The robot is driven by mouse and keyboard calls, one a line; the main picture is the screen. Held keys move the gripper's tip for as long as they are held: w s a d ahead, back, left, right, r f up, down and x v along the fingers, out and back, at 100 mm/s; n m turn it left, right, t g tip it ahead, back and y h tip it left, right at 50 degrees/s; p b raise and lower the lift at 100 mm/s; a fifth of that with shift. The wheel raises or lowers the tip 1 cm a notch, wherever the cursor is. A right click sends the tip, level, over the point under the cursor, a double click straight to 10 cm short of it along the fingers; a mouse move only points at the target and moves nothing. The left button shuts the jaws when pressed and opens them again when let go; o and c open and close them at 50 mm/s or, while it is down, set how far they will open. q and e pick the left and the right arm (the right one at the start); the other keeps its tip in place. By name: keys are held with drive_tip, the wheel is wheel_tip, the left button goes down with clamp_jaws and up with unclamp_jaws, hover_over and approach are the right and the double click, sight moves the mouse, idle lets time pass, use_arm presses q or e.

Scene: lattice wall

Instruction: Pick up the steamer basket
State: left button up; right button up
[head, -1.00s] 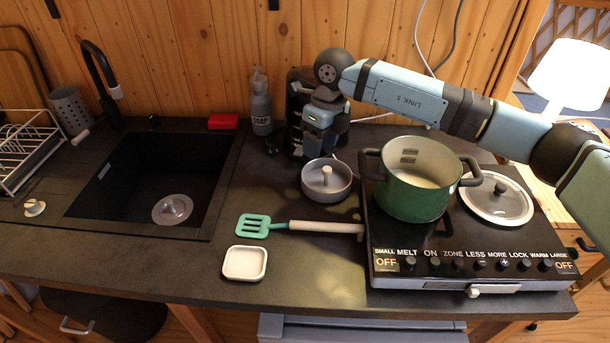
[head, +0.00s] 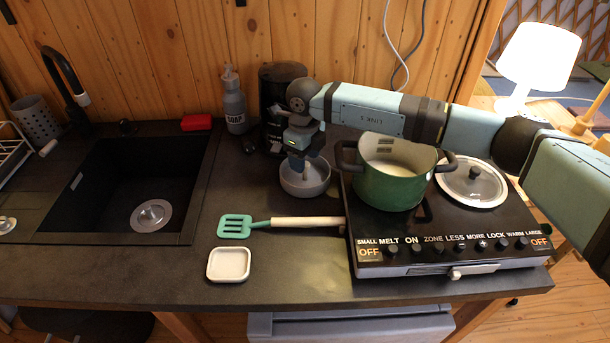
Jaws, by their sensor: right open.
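The steamer basket (head: 305,184) is a round grey dish with an upright post in its middle. It stands on the dark counter, just left of the cooktop. My right gripper (head: 303,157) is open and points down over the basket, close to the top of the post. The gripper covers part of the post and the basket's far side. I cannot tell whether the fingers are around the post or just above it. My left gripper is not in view.
A green pot (head: 391,184) and a glass lid (head: 472,184) sit on the cooktop (head: 450,232) to the right. A coffee machine (head: 277,100) stands behind. A turquoise spatula (head: 236,226) and white dish (head: 228,264) lie in front, left. The sink (head: 130,175) is further left.

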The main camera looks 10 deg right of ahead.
wheel_tip(320, 180, down, 4)
drive_tip(key=shift+r, duration=0.15)
clamp_jaws()
